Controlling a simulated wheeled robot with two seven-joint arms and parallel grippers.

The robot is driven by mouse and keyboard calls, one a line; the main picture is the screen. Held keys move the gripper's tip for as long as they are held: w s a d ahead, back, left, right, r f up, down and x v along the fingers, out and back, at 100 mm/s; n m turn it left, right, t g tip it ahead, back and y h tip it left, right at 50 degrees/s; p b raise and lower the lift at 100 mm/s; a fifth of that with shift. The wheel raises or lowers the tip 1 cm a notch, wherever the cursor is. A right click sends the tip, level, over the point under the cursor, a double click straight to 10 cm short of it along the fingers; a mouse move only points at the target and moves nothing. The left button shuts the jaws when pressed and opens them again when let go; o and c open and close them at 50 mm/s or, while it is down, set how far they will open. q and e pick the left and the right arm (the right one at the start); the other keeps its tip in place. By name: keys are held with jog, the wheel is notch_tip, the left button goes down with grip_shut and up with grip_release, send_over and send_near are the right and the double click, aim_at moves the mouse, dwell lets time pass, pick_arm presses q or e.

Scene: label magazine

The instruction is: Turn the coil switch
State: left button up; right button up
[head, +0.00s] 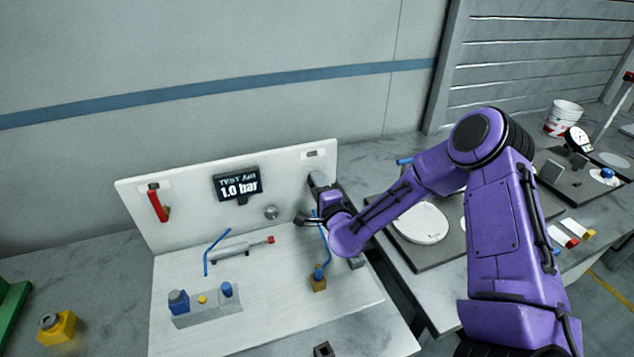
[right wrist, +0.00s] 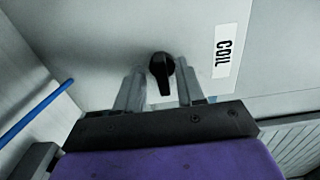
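The coil switch (right wrist: 162,76) is a black rotary knob on a pale panel, with a white label reading COIL (right wrist: 223,50) beside it in the right wrist view. The knob's long grip points down in that picture, towards my gripper. My right gripper (right wrist: 160,84) is open, with one grey finger on each side of the knob. Gaps show between the fingers and the knob, so it is not clamped. In the head view my right gripper (head: 317,183) is at the right part of the upright panel (head: 290,170) and hides the knob. My left gripper is not in view.
The panel also carries a red handle (head: 157,205) and a display (head: 238,186) reading 1.0 bar. A blue tube (head: 325,240) rises close to my right gripper from a brass fitting (head: 318,283). A cylinder (head: 243,248) and a button box (head: 205,305) are on the white base.

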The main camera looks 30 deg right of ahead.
jog(key=shift+s+r, duration=0.15)
grip_shut()
jog(key=shift+n, duration=0.3)
jog(key=shift+n+b, duration=1.4)
jog(key=shift+n, duration=2.6)
grip_release()
